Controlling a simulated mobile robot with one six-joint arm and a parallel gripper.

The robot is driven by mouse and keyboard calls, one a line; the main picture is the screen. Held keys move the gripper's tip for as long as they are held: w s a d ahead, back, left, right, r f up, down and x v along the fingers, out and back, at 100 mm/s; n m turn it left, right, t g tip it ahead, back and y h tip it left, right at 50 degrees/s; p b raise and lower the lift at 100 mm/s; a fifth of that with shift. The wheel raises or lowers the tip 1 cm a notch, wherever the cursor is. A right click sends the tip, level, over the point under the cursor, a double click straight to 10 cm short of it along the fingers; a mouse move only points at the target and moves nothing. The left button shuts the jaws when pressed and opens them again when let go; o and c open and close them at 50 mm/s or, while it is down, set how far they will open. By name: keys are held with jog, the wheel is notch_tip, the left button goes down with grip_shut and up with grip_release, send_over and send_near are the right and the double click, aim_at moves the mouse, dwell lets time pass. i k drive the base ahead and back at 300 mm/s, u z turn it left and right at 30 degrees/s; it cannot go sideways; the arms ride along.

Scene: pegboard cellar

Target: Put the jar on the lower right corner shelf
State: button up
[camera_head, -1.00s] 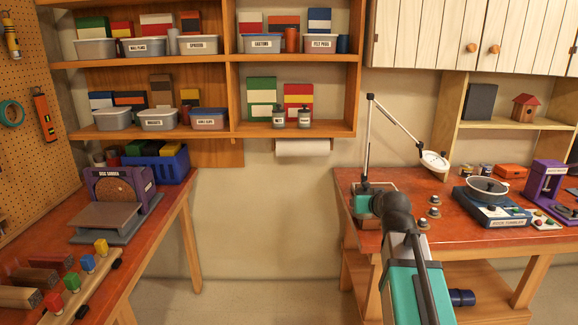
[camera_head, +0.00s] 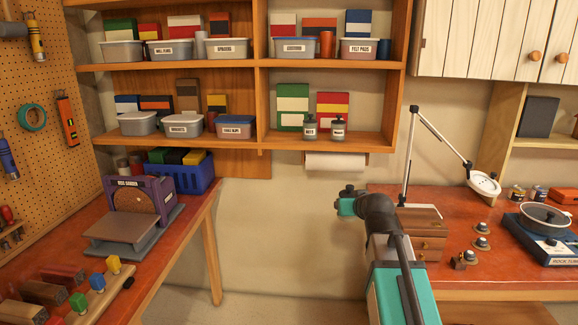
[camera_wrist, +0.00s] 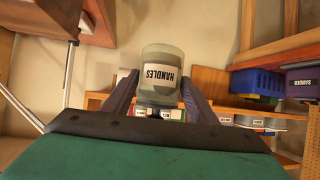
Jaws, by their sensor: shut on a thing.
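The jar (camera_wrist: 160,75) is a grey-green translucent jar with a white label reading HANDLES, upside down in the wrist view. My gripper (camera_wrist: 160,92) is shut on it, one dark finger on each side. In the head view my gripper (camera_head: 347,206) is in the gap between the benches, in front of the wall and lower in the picture than the shelves. It mostly hides the jar there; a small dark top above it may be the lid. The lower right shelf (camera_head: 360,140) of the corner unit holds two small labelled jars (camera_head: 324,128) and upright books.
A paper roll (camera_head: 335,161) hangs under that shelf. A white lamp (camera_head: 408,155) and a wooden drawer box (camera_head: 425,240) stand close to my arm on the right bench. A blue bin (camera_head: 180,175) and a sander are on the left bench. The shelf's right end looks bare.

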aim_at(362, 142)
jog(key=u, duration=0.45)
jog(key=i, duration=1.1)
jog(key=u, duration=0.5)
